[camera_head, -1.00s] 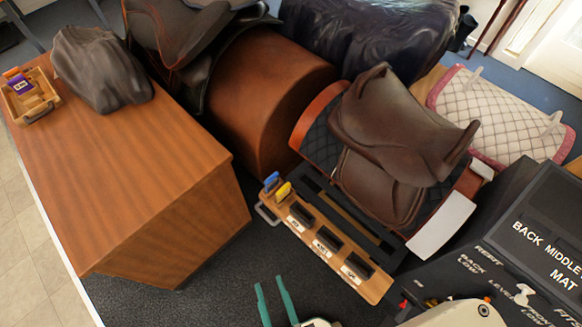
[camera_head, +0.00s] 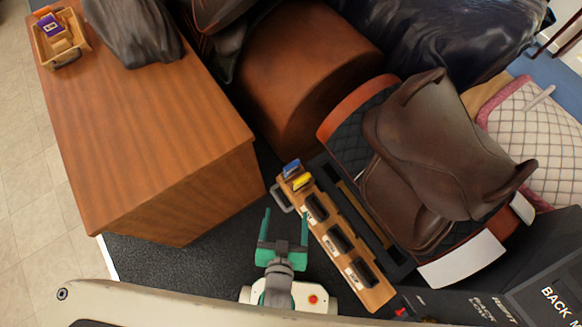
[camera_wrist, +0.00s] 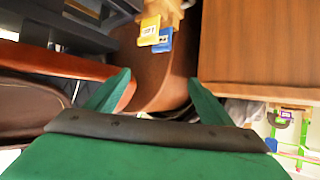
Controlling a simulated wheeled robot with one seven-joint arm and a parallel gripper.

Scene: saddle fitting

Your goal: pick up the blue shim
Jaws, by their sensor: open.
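The blue shim (camera_head: 292,169) stands at the far end of a wooden rack (camera_head: 375,295), beside a yellow shim (camera_head: 302,182). In the wrist view the blue shim (camera_wrist: 163,41) shows ahead, next to the yellow shim (camera_wrist: 150,30). My gripper (camera_head: 286,212) has green fingers, spread apart with nothing between them. It is to the near left of the rack, short of the shims and apart from them. In the wrist view my gripper (camera_wrist: 158,82) frames a brown curved surface.
The rack has several dark slots with labels and a grey handle (camera_head: 282,198) at its end. A wooden cabinet (camera_head: 165,130) stands left, with a small tray (camera_head: 62,58) on top. A brown saddle (camera_head: 440,160) sits right. Dark floor (camera_head: 160,265) lies open at lower left.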

